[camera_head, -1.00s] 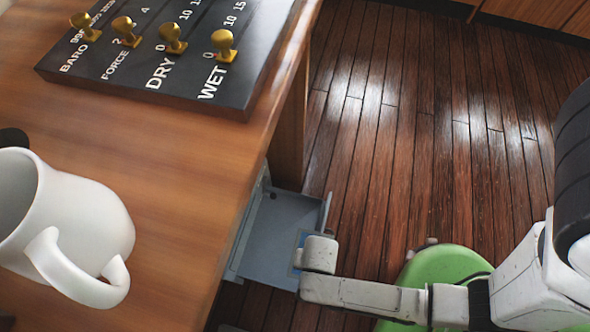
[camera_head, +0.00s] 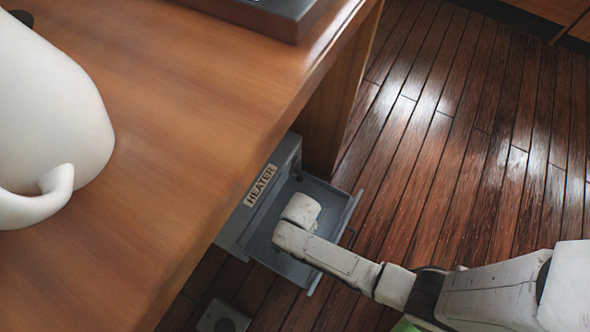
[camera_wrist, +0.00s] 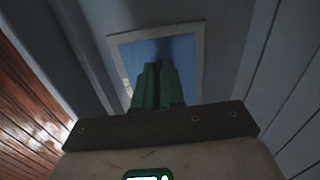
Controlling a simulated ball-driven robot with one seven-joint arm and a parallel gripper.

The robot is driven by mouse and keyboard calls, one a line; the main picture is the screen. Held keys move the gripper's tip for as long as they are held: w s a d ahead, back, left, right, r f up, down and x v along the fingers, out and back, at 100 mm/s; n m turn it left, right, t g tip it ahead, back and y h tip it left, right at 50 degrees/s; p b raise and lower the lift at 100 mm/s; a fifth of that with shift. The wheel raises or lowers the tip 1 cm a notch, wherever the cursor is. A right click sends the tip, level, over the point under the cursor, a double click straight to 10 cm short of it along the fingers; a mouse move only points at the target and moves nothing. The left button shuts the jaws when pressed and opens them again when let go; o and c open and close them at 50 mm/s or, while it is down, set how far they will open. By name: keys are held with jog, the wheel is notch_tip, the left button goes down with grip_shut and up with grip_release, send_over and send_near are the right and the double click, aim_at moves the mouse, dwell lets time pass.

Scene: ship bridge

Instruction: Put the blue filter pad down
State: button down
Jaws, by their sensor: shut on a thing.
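The blue filter pad (camera_wrist: 180,50) shows in the wrist view as a flat blue rectangle with a pale border, just beyond the dark green fingers. My gripper (camera_wrist: 157,70) is shut on it; the contact itself is dark and hard to make out. In the head view my gripper (camera_head: 301,210) is over the open grey drawer (camera_head: 342,198) of the heater (camera_head: 262,186), below the desk top. My wrist hides the fingers and the pad there. I cannot tell whether the pad touches the drawer floor.
The wooden desk (camera_head: 190,110) overhangs the heater at left. A white mug (camera_head: 50,110) stands on it, and a dark panel (camera_head: 270,12) lies at its back edge. The plank floor (camera_head: 460,130) at right is clear. A small grey object (camera_head: 223,318) is on the floor below.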

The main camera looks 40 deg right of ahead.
jog(key=shift+w+f, duration=0.3)
jog(key=shift+f, duration=0.1)
jog(key=shift+w+f+b, duration=0.1)
jog(key=shift+f+b, duration=1)
jog(key=shift+f, duration=0.45)
jog(key=shift+f, duration=0.1)
jog(key=c, duration=1.2)
grip_release()
jog(key=r+p, duration=0.2)
jog(key=r, duration=0.2)
jog(key=r+p, duration=0.2)
jog(key=r, duration=0.2)
jog(key=r+p, duration=0.2)
jog(key=r, duration=0.2)
jog(key=shift+s+d+r+p, duration=0.15)
jog(key=shift+s+d+p, duration=0.1)
jog(key=shift+s+p, duration=0.05)
jog(key=s+d+r+n, duration=0.3)
jog(key=r+n, duration=0.1)
jog(key=r, duration=0.2)
jog(key=s+d+r+n, duration=0.2)
jog(key=d+r+n, duration=0.2)
jog(key=r, duration=0.3)
jog(key=s+d+r+n, duration=0.3)
jog(key=r+n, duration=0.2)
jog(key=r, duration=0.2)
jog(key=shift+s+d+r+t+h, duration=0.15)
jog(key=shift+s+t+h, duration=0.15)
jog(key=shift+s, duration=0.05)
